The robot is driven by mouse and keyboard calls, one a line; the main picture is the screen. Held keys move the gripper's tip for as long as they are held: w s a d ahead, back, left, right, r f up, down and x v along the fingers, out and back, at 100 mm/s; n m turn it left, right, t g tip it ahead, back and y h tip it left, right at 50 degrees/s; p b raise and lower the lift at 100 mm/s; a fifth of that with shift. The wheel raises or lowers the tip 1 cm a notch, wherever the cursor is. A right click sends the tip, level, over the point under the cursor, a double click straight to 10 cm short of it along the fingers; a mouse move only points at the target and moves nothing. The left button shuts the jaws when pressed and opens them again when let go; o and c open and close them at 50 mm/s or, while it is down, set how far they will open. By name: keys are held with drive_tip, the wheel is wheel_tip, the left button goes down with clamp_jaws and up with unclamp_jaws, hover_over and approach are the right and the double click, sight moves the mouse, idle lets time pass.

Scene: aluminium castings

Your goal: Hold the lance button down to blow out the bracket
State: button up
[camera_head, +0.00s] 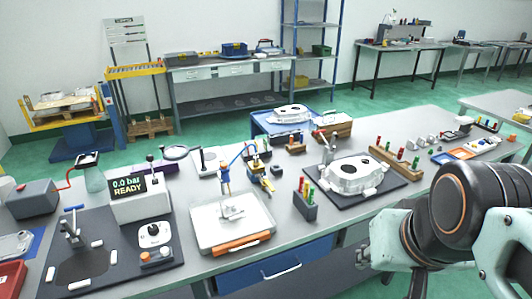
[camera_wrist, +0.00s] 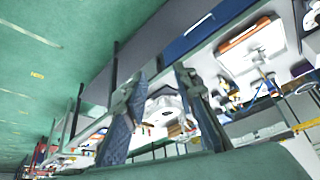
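A small grey metal bracket (camera_head: 232,207) stands in a shallow white tray (camera_head: 205,238) with an orange front handle, on the bench. A blue and orange lance (camera_head: 225,180) is just above and behind it, with a blue hose curving off behind. I cannot make out the lance's button. The tray also shows at the upper right of the wrist view (camera_wrist: 285,27). My gripper (camera_head: 366,256) is in front of the bench, right of the tray and well apart from it. In the wrist view its two fingers (camera_wrist: 158,78) are spread with nothing held between them.
A display box (camera_head: 140,200) reading "0.0 bar READY" and a dark control plate (camera_head: 110,262) stand left. A white casting (camera_head: 352,175) on a dark mat and a rack of coloured tools (camera_head: 305,205) stand right of the tray. A blue drawer (camera_head: 275,268) is below the bench top.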

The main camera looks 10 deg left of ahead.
clamp_jaws()
idle(1.4)
